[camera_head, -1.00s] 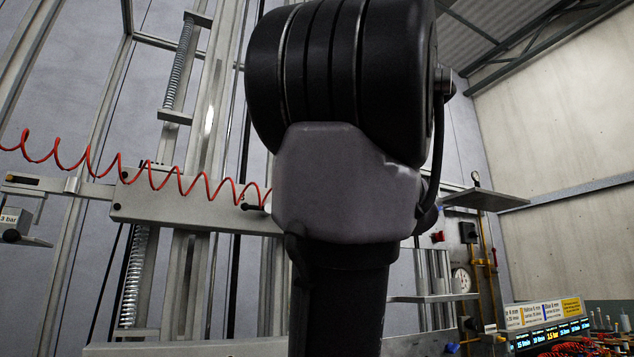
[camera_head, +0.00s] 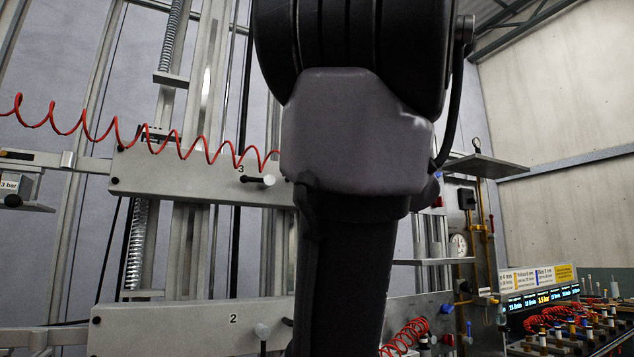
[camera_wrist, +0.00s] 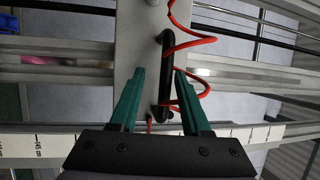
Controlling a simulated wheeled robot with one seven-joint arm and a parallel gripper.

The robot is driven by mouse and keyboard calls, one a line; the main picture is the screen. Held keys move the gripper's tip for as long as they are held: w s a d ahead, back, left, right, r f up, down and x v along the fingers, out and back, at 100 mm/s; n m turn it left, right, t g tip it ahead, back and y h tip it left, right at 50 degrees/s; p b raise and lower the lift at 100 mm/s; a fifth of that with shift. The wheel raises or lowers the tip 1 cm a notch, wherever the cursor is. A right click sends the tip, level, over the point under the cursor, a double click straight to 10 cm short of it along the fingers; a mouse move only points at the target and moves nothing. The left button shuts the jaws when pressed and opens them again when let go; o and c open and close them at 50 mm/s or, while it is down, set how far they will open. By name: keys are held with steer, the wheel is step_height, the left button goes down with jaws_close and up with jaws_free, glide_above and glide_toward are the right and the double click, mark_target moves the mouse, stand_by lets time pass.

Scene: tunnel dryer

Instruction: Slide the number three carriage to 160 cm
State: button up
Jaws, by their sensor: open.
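The number three carriage (camera_head: 200,182), a long grey beam marked "3", lies behind my arm in the head view; its right part is hidden. A black lever with a pale knob (camera_head: 268,180) sticks out beside the number. In the wrist view, a grey plate (camera_wrist: 130,62) carries a black bar handle (camera_wrist: 165,75); no number shows on it there. My gripper (camera_wrist: 159,73) is open, with one green finger on each side of the handle. I cannot tell how deep the fingers reach. My gripper is hidden in the head view.
A red coiled hose (camera_wrist: 209,82) runs close by the right finger. White scale strips (camera_wrist: 255,135) with cm marks lie along a rail. The number two carriage (camera_head: 190,325) sits below number three. A hose bench (camera_head: 570,330) stands at right.

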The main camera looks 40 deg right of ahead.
steer(key=v, duration=1)
steer(key=shift+s, duration=0.35)
steer(key=shift+d+f, duration=0.1)
steer(key=shift+f, duration=0.05)
steer(key=w+a+f+n+g+y, duration=0.3)
steer(key=w+a+f+n+g, duration=0.2)
steer(key=w+a+f+g, duration=0.55)
steer(key=w+a+f+n+g+h, duration=0.1)
steer(key=a+f+n+h, duration=0.3)
steer(key=a+f, duration=1)
steer(key=shift+w+a+f+n+g, duration=0.3)
steer(key=shift+f+n+g, duration=0.25)
steer(key=shift+n, duration=0.65)
steer(key=shift+d+f, duration=0.1)
